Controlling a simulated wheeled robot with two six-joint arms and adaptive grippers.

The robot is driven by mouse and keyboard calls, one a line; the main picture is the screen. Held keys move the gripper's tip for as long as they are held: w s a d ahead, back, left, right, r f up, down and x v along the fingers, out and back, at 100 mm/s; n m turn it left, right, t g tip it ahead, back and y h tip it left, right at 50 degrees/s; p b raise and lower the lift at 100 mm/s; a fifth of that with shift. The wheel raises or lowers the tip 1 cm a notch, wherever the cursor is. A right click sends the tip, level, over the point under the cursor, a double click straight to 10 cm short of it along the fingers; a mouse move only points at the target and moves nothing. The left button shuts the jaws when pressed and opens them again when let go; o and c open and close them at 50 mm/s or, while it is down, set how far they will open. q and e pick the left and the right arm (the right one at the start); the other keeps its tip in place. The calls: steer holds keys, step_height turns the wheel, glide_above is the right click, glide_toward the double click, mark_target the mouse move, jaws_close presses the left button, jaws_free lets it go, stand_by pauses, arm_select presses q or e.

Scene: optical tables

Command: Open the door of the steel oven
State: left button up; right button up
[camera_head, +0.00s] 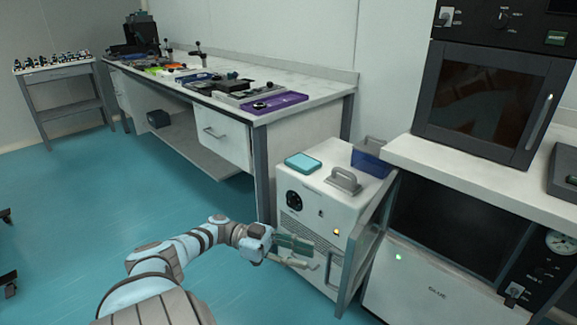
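The steel oven (425,285) stands low at the right under a white counter, with a dark opening at its top and a green light on its front. My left gripper (306,258) is left of the door, close to the handle. Its fingers appear apart with nothing between them; I cannot tell if they touch the handle. My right gripper is out of view.
A white cabinet (310,205) with a blue-green box on top stands just behind my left gripper. A dark oven (487,100) stands on the counter. A long workbench (310,85) with trays runs at the back.

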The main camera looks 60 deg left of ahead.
arm_select(q)
steer(key=v, duration=0.5)
stand_by(0.4)
